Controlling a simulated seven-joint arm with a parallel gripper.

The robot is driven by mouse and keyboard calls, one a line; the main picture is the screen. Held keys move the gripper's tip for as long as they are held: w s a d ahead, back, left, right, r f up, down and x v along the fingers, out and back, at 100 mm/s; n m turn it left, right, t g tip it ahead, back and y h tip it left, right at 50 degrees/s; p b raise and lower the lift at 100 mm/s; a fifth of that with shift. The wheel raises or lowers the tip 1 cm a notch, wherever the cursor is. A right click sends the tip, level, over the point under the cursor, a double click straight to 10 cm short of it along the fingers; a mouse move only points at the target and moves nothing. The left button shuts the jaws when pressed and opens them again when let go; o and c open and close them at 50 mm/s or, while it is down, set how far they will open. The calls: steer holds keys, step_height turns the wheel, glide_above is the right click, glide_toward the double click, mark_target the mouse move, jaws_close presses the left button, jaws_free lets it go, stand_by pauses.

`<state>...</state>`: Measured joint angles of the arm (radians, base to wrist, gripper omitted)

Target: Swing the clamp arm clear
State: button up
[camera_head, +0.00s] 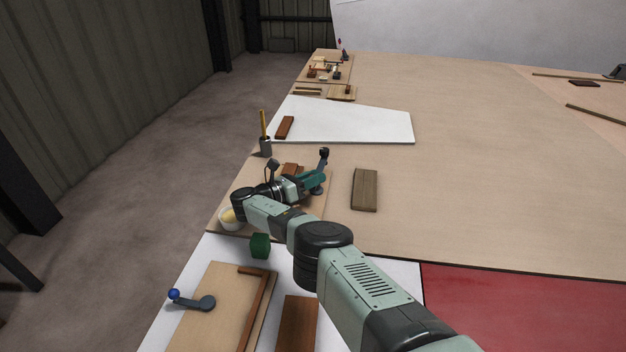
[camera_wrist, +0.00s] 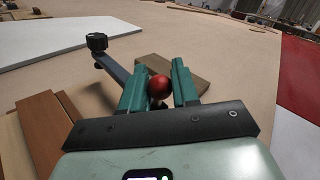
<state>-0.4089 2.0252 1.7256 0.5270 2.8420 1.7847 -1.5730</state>
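The clamp arm is a dark bar (camera_wrist: 112,69) with a black cap at its far end, in the wrist view to the left of my fingers; its near end is hidden behind the left finger. In the head view its black-capped end (camera_head: 323,153) rises just beyond my gripper (camera_head: 312,179).
A brown wooden block (camera_head: 364,190) lies right of my gripper. Reddish wood pieces (camera_wrist: 44,130) lie left of it. A pot with a stick (camera_head: 265,146), a cream bowl (camera_head: 229,221) and a green block (camera_head: 260,245) stand nearby. A blue-knobbed lever (camera_head: 194,301) is nearer.

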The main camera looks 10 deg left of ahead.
steer(key=o, duration=0.3)
steer(key=shift+s, duration=0.1)
steer(key=v, duration=1)
steer(key=shift+s+a, duration=0.2)
steer(key=shift+a, duration=0.1)
